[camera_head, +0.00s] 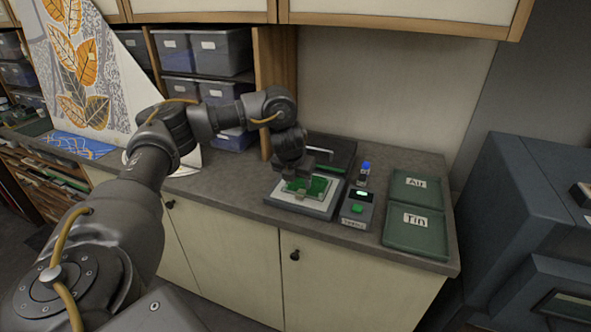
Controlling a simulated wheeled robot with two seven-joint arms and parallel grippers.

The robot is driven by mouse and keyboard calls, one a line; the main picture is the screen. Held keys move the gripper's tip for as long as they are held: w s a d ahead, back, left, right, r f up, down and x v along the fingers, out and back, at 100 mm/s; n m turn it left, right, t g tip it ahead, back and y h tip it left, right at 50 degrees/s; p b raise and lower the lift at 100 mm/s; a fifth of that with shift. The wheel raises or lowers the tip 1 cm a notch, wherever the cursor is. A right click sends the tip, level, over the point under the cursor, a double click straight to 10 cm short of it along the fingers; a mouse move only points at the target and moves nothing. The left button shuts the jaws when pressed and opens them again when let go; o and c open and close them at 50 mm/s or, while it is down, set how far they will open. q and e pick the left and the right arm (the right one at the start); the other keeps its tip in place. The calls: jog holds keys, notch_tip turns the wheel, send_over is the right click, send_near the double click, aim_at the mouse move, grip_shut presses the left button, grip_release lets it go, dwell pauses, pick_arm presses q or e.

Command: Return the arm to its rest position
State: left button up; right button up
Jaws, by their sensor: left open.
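My left arm reaches in from the lower left across the counter. My left gripper (293,181) is open and points down, just over a device with a dark base (305,207). A green glass piece (318,186) lies on the device's pale plate. The gripper hides part of the plate and the glass, and I cannot tell whether the fingertips touch them. My right gripper does not show.
A small control box (356,210) with a green button and a blue-topped bottle (364,172) stand right of the device. Two green trays labelled Air (417,192) and Tin (414,238) lie further right. Cabinets hang above. A large dark machine (520,200) stands at the right.

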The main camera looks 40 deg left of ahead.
pick_arm(q)
jog(key=shift+p+v, duration=0.4)
jog(key=shift+v, duration=1.95)
